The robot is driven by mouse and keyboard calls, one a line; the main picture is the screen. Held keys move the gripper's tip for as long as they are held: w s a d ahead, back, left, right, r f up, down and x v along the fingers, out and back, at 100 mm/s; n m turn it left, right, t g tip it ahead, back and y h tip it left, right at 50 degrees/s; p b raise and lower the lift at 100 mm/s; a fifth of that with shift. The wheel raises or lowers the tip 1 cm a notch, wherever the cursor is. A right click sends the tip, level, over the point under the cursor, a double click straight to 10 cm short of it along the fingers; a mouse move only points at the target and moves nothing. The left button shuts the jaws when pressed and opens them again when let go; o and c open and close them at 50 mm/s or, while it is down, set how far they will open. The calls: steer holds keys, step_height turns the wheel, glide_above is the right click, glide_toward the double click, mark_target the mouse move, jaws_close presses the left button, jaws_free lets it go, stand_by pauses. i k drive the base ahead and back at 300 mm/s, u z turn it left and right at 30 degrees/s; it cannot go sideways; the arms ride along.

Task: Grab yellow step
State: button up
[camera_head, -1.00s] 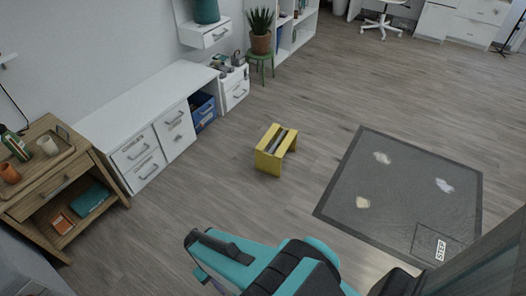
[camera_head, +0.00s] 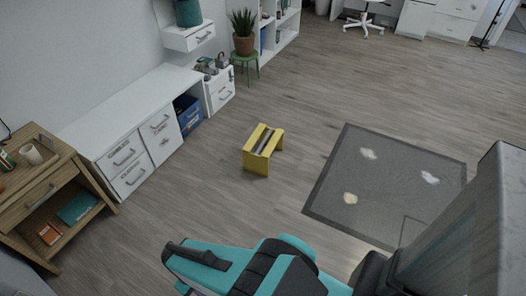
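The yellow step (camera_head: 262,149) is a small stool with a dark strip along its top. It stands upright on the wooden floor near the middle of the head view, with clear floor around it. My teal and black arm (camera_head: 260,268) reaches in from the bottom of the view, nearer to me than the step and apart from it. My gripper's fingers cannot be made out, so I cannot tell whether it is open or shut.
A white desk (camera_head: 130,118) with drawers runs along the left wall. A wooden cabinet (camera_head: 40,190) stands at the lower left. A grey mat (camera_head: 385,185) lies right of the step. A green stool with a potted plant (camera_head: 243,40) stands behind. Floor between is free.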

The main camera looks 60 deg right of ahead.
mark_target(272, 138)
steer(key=z, duration=0.05)
steer(key=i, duration=1)
steer(key=u, duration=0.15)
steer(key=k, duration=0.95)
steer(key=z, duration=0.15)
steer(key=i, duration=0.6)
